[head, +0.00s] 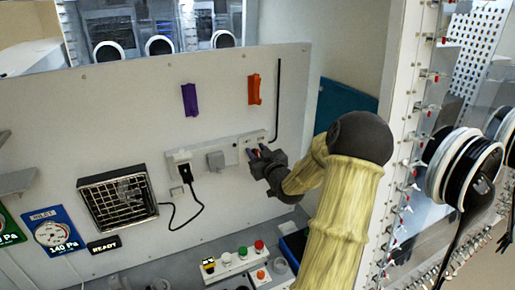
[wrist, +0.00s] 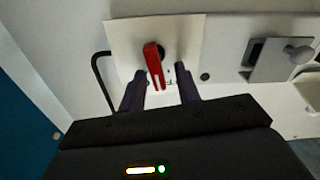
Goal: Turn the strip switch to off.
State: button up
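The strip switch shows in the wrist view as a red lever (wrist: 154,65) on a pale square plate (wrist: 190,32). The lever points down and slightly right in that view, toward my gripper. My gripper (wrist: 160,90) is open, with its two dark fingers apart and the lever's lower end between them. I cannot tell whether either finger touches it. In the head view my gripper (head: 256,154) is at the right end of the pale strip (head: 227,146) on the wall panel and hides most of the switch.
A black plug (head: 186,172) with a hanging cord sits at the strip's left end. A grey cover (head: 215,160) is mid-strip; a grey fitting with a knob (wrist: 280,60) shows in the wrist view. Purple (head: 190,100) and orange (head: 254,89) holders are above. A button box (head: 233,262) stands below.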

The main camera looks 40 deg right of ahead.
grip_shut()
jog(key=shift+f+m+b, duration=0.1)
jog(key=shift+m+b, duration=0.2)
jog(key=shift+b, duration=0.2)
jog(key=shift+d+m+b, duration=0.15)
jog(key=shift+m+b, duration=0.15)
jog(key=shift+m, duration=0.4)
grip_release()
